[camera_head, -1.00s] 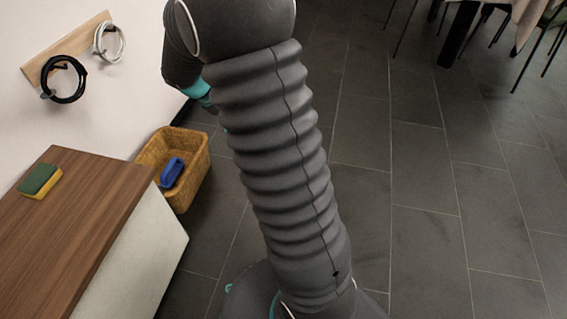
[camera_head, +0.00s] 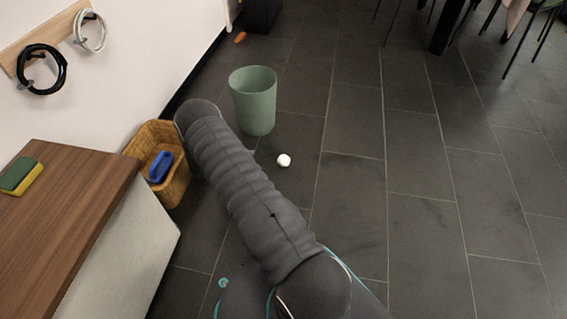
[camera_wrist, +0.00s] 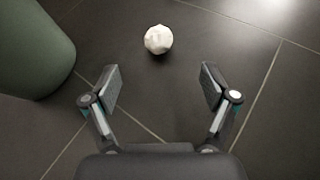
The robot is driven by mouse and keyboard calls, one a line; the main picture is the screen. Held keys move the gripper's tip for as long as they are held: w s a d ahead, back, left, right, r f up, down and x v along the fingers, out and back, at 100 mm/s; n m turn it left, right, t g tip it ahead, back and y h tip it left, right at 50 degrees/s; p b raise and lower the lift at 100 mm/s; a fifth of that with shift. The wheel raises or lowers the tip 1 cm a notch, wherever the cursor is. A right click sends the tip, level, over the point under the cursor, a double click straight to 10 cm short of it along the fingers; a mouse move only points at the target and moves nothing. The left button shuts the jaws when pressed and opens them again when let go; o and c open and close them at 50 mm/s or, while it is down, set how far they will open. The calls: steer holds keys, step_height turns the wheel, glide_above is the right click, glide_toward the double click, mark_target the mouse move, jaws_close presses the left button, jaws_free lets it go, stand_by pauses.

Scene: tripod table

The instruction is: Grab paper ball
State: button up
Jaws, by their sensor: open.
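A small white paper ball (camera_head: 284,160) lies on the dark tiled floor in the head view, just in front of a green bin. In the wrist view the paper ball (camera_wrist: 158,39) is at the top middle, beyond the fingertips and roughly between their lines. My gripper (camera_wrist: 157,84) is open and empty, with its two fingers apart and bare floor between them. It does not touch the ball. In the head view my gripper is hidden behind my arm.
The green bin (camera_head: 254,101) stands behind the ball; its side (camera_wrist: 30,48) fills the wrist view's upper left. A wicker basket (camera_head: 176,184) with a blue object (camera_head: 160,167) stands beside the wooden-topped cabinet (camera_head: 62,205). Floor to the right is clear up to the chair legs.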

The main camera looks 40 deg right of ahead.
mark_target(279, 161)
steer(key=f, duration=0.2)
steer(key=d+f, duration=0.1)
steer(key=shift+s+f+n, duration=0.25)
steer(key=shift+s+n, duration=0.05)
steer(key=x, duration=0.6)
steer(key=shift+d+b, duration=0.35)
steer(key=shift+w+r+b+x, duration=0.15)
steer(key=shift+x, duration=1.5)
steer(key=shift+w+r+b+x, duration=0.1)
steer(key=shift+b+x, duration=0.05)
steer(key=shift+x, duration=1.45)
steer(key=shift+d, duration=0.1)
steer(key=c, duration=0.9)
